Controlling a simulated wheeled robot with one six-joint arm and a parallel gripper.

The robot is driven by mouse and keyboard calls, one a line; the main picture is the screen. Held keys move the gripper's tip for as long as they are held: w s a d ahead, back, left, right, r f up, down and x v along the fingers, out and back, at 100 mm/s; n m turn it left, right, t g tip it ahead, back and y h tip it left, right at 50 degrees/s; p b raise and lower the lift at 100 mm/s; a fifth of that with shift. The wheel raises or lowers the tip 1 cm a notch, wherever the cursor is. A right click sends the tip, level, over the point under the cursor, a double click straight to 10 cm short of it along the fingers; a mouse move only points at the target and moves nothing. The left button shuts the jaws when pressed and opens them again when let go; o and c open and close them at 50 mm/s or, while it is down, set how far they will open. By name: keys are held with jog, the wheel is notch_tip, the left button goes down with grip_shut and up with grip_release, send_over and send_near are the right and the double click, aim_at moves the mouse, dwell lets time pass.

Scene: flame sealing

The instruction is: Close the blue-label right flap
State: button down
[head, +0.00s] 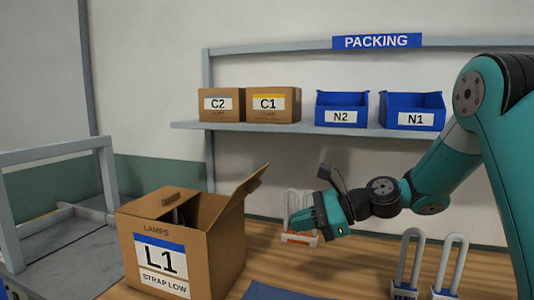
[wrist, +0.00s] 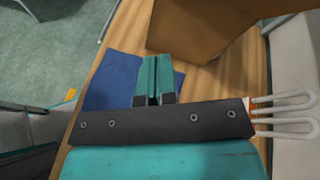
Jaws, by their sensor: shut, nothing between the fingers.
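A brown cardboard box with a blue-striped L1 label (head: 168,262) stands on the wooden table at the lower left of the head view. Its right flap (head: 243,190) stands up and leans outward to the right, open. A strip of cardboard (head: 171,200) shows at the top on the left side, and the inside is mostly dark. My gripper (head: 294,224) is to the right of the box, apart from the flap and a little lower than its tip. In the wrist view its teal fingers (wrist: 153,75) are shut and empty, with brown cardboard (wrist: 200,28) beyond them.
Lamps with white tubes (head: 406,265) stand on the table at right, with another behind my gripper. A blue mat (head: 272,292) lies in front. A shelf (head: 310,129) behind holds boxes C2 and C1 and blue bins. A grey frame (head: 108,170) stands at left.

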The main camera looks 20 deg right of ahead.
jog(key=w+d+r+m+t+p, duration=0.2)
jog(key=w+d+r+m+t, duration=0.1)
jog(key=d+m, duration=0.35)
jog(key=r+p+x, duration=0.1)
jog(key=p+x, duration=0.1)
jog(key=x, duration=0.4)
jog(key=r+p+x, duration=0.2)
jog(key=x, duration=0.4)
jog(key=shift+w+a+r+y+p, duration=0.15)
jog(key=shift+w+a+y+p, duration=0.15)
jog(key=shift+w+a, duration=0.2)
jog(key=shift+r, duration=0.15)
